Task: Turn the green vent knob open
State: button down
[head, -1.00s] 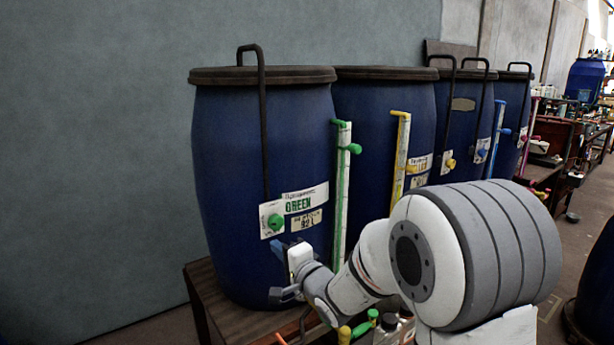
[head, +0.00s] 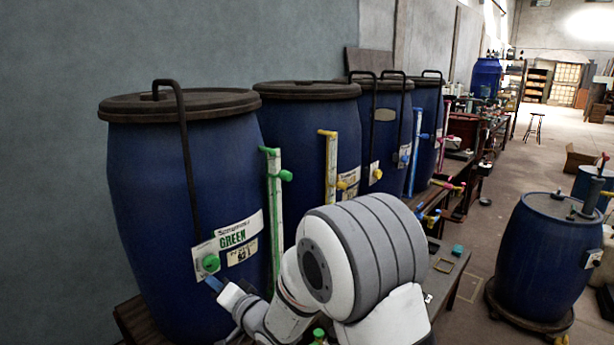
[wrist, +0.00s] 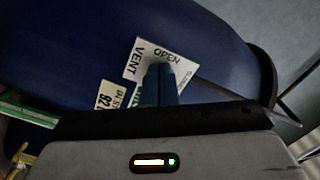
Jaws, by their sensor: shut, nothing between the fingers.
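The green vent knob (head: 211,263) sits on a white plate at the front of the nearest blue vat (head: 165,190), below a label reading GREEN. My gripper (head: 214,284) is shut and empty, its blue fingertips just below the knob in the head view. I cannot tell if they touch it. In the wrist view the shut fingers (wrist: 158,84) lie over the white vent plate (wrist: 148,50), which reads VENT and OPEN. The knob is hidden behind the fingers there, so its turn angle is not clear.
A black bent rod (head: 187,160) runs down the vat's front to the plate. A green-and-white gauge tube (head: 273,215) stands right of my wrist. More blue vats (head: 310,140) stand behind. A separate vat (head: 545,260) stands on the floor at right.

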jog(key=b+x, duration=0.2)
jog(key=x, duration=0.1)
jog(key=shift+a, duration=0.15)
jog(key=shift+w+r, duration=0.1)
jog(key=shift+r, duration=0.05)
dwell(0.7)
jog(key=shift+w+d+f+b, duration=0.2)
jog(key=shift+d+b, duration=0.1)
jog(key=shift+b, duration=1.45)
jog(key=shift+s+a+f+b, duration=0.1)
jog(key=shift+s+f+b, duration=0.05)
jog(key=shift+b, duration=0.15)
jog(key=b+v, duration=0.2)
jog(key=v, duration=0.4)
jog(key=shift+s+a+f, duration=0.15)
jog(key=shift+a, duration=0.05)
